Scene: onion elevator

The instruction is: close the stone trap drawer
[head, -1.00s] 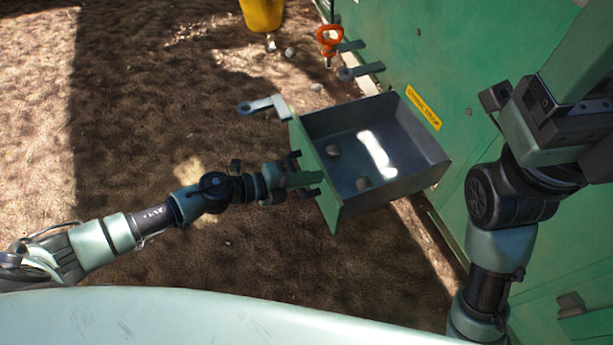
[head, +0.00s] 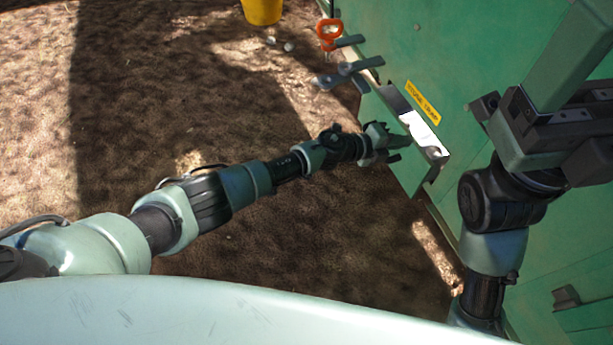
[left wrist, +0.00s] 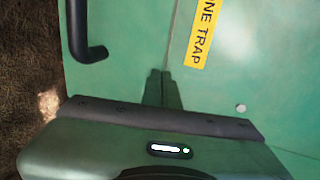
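The stone trap drawer (head: 437,158) is a grey metal box with a green front, at the green machine wall below the yellow label (head: 423,103). Only a narrow strip of it sticks out; a gap still shows between front and wall. A bright patch of light lies in it. My left gripper (head: 404,143) is at the drawer's front, fingers together with nothing between them; contact is hard to tell. In the left wrist view its fingers (left wrist: 163,88) point at the green surface. My right gripper's body (head: 550,120) is at the right; its fingertips are not clear.
An orange-handled lever (head: 328,32) and grey levers (head: 355,66) stick out of the wall behind the drawer. A yellow bucket (head: 262,10) and small stones (head: 288,46) are on the brown ground. A black handle (left wrist: 85,35) shows in the left wrist view. Ground left of the drawer is clear.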

